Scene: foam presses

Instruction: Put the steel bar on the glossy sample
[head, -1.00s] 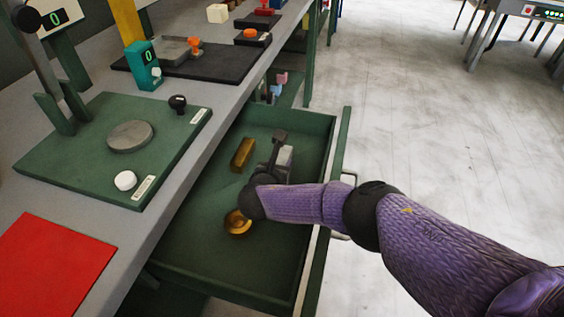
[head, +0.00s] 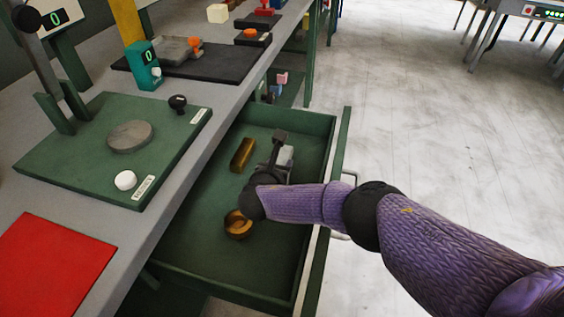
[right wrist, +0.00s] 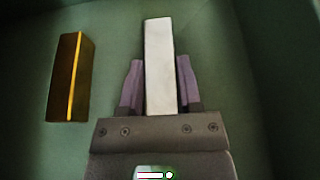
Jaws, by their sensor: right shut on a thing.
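The steel bar (right wrist: 160,62) is a pale grey block between the two fingers of my right gripper (right wrist: 160,80), which is shut on it. In the head view the bar (head: 287,154) shows partly behind the wrist, inside the open green drawer (head: 195,245). Its far end sticks out past the fingertips. I cannot tell whether it still touches the drawer floor. I cannot tell which piece in view is the glossy sample. My left gripper is not in view.
A brass bar (head: 243,154) lies left of the gripper, with a round brass piece (head: 238,224) nearer. The bench (head: 180,190) stands left of the drawer, bearing a green press base (head: 85,165), a red mat (head: 50,262) and a teal gauge (head: 143,66).

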